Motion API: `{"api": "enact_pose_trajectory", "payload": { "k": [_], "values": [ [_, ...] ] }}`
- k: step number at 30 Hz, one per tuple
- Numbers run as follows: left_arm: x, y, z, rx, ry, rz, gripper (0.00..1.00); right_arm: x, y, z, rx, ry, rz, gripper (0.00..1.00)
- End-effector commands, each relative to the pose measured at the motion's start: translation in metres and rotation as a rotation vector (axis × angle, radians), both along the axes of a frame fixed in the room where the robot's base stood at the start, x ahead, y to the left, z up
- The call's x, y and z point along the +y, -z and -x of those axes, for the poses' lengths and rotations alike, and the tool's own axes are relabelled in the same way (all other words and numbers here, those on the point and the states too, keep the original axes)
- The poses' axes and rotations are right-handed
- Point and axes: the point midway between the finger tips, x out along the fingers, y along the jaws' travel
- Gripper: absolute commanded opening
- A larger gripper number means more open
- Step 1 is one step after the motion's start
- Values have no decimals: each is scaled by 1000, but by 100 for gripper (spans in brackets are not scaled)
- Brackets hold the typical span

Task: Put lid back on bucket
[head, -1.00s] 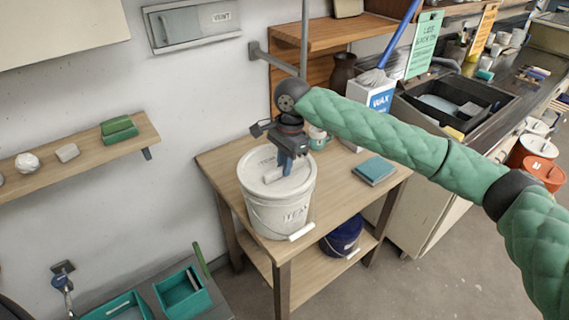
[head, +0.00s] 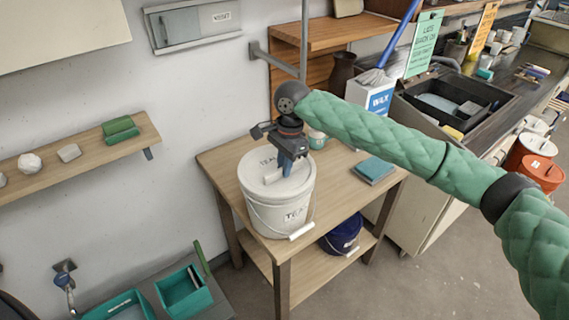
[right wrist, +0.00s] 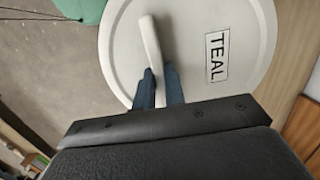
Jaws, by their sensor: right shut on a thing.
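The white bucket (head: 268,218) stands upright on the small wooden table, with a label on its front. Its white round lid (head: 256,168) lies over the bucket's top and looks level. Whether it is pressed fully down I cannot tell. In the right wrist view the lid (right wrist: 185,60) shows a TEAL label and a raised bar handle (right wrist: 150,42). My right gripper (head: 286,170) points down over the lid, its blue fingers shut on the bar handle. The fingers hide part of the handle. My left gripper is not in view.
A teal book (head: 374,170) lies right of the bucket on the table (head: 335,195). A dark blue bucket (head: 342,240) stands on the shelf below. A wax box (head: 370,97) and a mug (head: 317,140) are behind. Orange buckets (head: 541,173) stand far right.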

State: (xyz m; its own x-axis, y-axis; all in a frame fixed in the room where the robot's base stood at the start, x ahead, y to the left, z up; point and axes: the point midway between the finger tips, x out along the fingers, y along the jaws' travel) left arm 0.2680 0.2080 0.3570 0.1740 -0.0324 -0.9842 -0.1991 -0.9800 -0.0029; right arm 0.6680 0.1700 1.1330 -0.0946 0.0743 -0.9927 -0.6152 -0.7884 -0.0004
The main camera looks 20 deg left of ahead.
Motion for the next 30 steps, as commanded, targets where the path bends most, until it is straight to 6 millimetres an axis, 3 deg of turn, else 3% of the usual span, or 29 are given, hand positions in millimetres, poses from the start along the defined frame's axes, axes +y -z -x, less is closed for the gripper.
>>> {"api": "enact_pose_trajectory", "payload": {
  "k": [10, 11, 14, 20, 24, 30],
  "values": [
    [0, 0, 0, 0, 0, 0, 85, 0, 0, 0, 0, 0, 0, 0],
    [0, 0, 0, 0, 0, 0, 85, 0, 0, 0, 0, 0, 0, 15],
    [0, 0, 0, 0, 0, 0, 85, 0, 0, 0, 0, 0, 0, 35],
    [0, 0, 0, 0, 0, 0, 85, 0, 0, 0, 0, 0, 0, 37],
    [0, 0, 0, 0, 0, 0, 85, 0, 0, 0, 0, 0, 0, 59],
    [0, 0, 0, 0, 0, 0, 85, 0, 0, 0, 0, 0, 0, 59]
  ]
}}
